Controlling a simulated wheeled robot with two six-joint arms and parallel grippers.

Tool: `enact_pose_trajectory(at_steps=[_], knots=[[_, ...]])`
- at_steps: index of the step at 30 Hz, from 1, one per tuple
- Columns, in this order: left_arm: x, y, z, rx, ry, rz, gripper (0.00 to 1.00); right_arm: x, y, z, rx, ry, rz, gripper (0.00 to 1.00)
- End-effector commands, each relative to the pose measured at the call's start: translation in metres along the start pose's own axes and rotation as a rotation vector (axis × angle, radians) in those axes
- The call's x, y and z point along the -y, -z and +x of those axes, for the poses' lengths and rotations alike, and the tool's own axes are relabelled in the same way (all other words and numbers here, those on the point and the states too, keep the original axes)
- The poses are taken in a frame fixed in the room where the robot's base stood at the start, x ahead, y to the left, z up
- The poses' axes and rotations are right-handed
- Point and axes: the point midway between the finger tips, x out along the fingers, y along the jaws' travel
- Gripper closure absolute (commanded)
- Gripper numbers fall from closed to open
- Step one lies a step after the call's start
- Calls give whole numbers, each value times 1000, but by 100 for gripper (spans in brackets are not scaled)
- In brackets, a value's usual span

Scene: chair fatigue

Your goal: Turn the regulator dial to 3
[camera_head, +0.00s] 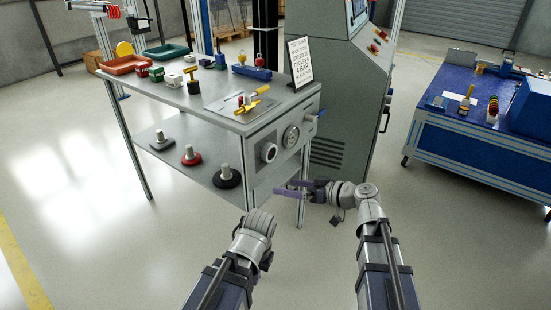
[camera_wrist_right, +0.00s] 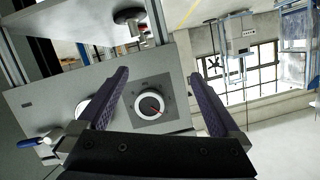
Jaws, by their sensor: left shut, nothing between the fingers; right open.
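The regulator dial (camera_head: 268,152) is a round knob on the grey front panel of the workbench, left of the gauge (camera_head: 291,136). My right gripper (camera_head: 290,188) is open, with purple fingers, below and in front of the panel. In its wrist view the dial shows between the open fingers (camera_wrist_right: 159,78), apart from them. My left gripper (camera_head: 260,224) is shut and empty, lower, away from the panel.
A blue handle (camera_head: 316,115) sticks out at the panel's right end. The bench top (camera_head: 215,108) holds trays, small parts and a sign (camera_head: 300,62). Weights stand on the lower shelf (camera_head: 155,150). A grey cabinet (camera_head: 340,100) stands behind; a blue table (camera_head: 470,150) is at right.

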Motion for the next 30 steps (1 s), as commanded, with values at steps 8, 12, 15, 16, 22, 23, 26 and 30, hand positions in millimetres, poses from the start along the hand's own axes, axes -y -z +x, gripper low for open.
enact_pose_trajectory(at_steps=[8, 12, 15, 16, 22, 23, 26, 30], knots=[[0, 0, 0, 0, 0, 0, 100, -12, 64, -16, -281, -7, -125, 0], [0, 0, 0, 0, 0, 0, 100, -13, 69, -18, -306, -11, -136, 0], [0, 0, 0, 0, 0, 0, 100, -13, 70, -15, -305, -10, -137, 0], [0, 0, 0, 0, 0, 0, 100, -13, 71, -12, -304, -9, -137, 0], [0, 0, 0, 0, 0, 0, 100, -13, 80, 16, -303, -7, -136, 0], [0, 0, 0, 0, 0, 0, 100, -13, 81, 21, -302, -7, -136, 0], [0, 0, 0, 0, 0, 0, 100, -13, 85, 34, -302, -7, -136, 0], [0, 0, 0, 0, 0, 0, 100, -13, 90, 49, -302, -8, -136, 0]])
